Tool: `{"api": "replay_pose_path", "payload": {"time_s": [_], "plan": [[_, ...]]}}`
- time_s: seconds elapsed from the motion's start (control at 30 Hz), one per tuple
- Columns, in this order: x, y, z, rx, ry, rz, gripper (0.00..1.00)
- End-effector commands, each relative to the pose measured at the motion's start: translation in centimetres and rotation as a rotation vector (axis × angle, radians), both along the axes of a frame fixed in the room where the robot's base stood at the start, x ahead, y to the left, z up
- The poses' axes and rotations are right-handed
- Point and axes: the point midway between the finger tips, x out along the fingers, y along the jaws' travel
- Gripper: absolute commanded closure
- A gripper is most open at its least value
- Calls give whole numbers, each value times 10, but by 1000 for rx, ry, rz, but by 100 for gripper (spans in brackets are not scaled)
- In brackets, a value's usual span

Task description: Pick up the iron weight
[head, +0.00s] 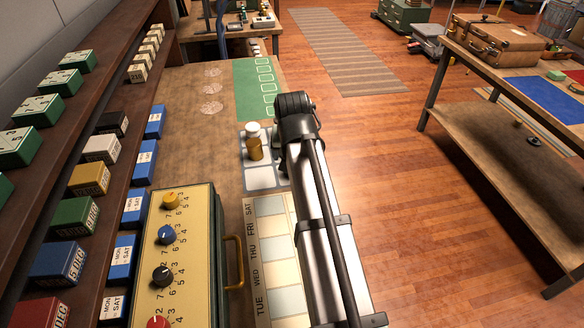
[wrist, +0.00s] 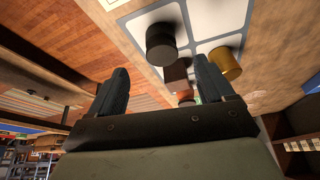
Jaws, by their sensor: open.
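A dark grey cylinder (wrist: 161,44), which looks like the iron weight, stands on a white-panelled mat (wrist: 205,18) in the wrist view. It shows just beyond my gripper (wrist: 160,63), whose two fingers are apart with nothing visibly held. A reddish-brown cylinder (wrist: 178,72) shows between the fingers, and a brass cylinder (wrist: 227,64) is beside the right finger. My arm covers the mat's right side there, so the dark cylinder cannot be made out clearly.
A yellow-faced box with knobs (head: 180,255) and a handle stands at the front left of the bench. A weekday board (head: 270,255) lies beside my arm. Shelves of small boxes (head: 100,150) line the left. A green panel (head: 245,90) lies beyond the mat.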

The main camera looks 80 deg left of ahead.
Motion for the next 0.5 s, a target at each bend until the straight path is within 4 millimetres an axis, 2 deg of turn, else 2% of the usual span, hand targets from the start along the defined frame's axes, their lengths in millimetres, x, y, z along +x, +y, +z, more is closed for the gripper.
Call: {"api": "replay_pose_path", "payload": {"time_s": [0.1,0.2,0.5], "plan": [[1,7,-17,-2,0,0,19],[2,11,-25,0,0,-1,19],[3,14,-37,-1,1,-1,19]]}}
